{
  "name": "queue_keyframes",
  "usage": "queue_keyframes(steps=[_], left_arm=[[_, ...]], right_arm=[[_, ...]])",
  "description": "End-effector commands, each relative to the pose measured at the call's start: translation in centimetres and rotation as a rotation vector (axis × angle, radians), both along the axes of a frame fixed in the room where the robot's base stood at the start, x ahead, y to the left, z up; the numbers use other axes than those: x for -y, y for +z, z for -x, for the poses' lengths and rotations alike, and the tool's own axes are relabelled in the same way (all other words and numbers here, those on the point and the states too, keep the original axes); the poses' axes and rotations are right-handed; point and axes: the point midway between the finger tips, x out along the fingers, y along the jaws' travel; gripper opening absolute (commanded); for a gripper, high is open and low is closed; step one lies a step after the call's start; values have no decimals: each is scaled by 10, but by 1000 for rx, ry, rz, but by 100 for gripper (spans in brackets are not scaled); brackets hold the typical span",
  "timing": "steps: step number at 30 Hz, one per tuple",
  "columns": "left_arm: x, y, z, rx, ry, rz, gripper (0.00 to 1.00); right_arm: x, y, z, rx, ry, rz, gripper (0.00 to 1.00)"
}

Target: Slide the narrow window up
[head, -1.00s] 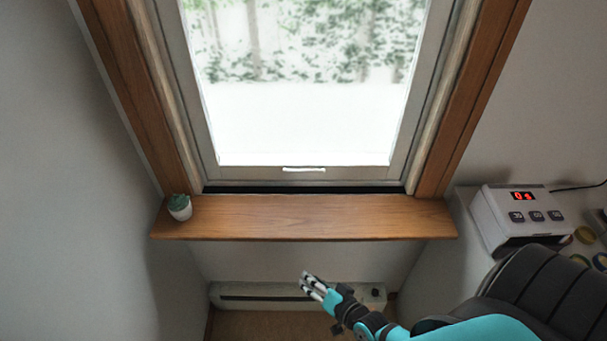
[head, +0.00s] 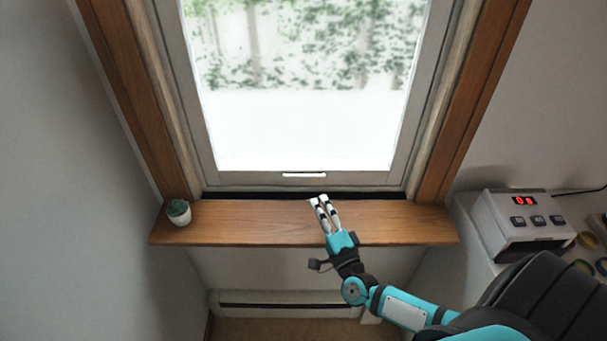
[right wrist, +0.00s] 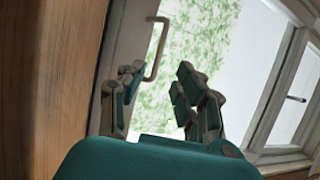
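The window sash (head: 250,181) has a pale frame around a bright pane and stands above the wooden sill. A dark strip runs under its bottom rail. A small white handle (head: 304,175) sits at the middle of that rail; it also shows as a bent bar in the right wrist view (right wrist: 158,48). My right gripper (head: 319,200) is over the sill, just below and slightly right of the handle in the head view. In the right wrist view its fingers (right wrist: 157,82) are spread and empty, with the handle beyond them. My left gripper is not in view.
A small potted plant (head: 179,212) stands at the left end of the wooden sill (head: 250,222). A white device with a red display (head: 523,222) is on the right. A heater (head: 270,304) runs low along the wall. The sill's middle holds no objects.

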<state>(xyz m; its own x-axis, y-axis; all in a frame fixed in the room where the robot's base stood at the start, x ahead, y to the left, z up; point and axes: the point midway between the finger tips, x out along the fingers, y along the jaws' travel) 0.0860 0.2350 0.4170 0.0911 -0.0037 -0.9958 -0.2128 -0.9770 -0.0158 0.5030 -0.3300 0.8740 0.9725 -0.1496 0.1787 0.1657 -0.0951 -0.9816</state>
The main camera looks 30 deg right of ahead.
Motion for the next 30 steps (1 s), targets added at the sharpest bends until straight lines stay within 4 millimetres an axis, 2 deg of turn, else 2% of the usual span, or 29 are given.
queue_keyframes(steps=[1, 9, 15, 21, 29, 30], left_arm=[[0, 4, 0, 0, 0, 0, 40], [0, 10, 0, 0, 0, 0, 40], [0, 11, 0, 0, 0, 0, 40], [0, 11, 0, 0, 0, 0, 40], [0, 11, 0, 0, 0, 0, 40], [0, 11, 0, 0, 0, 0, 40]], right_arm=[[2, 5, -13, 3, -1, 1, 33], [10, 14, -69, 3, 0, 1, 33], [15, 18, -98, 0, 1, 1, 33], [16, 20, -109, -1, 1, 1, 33], [16, 19, -110, -1, 1, 1, 33], [16, 19, -109, -1, 1, 1, 28]])
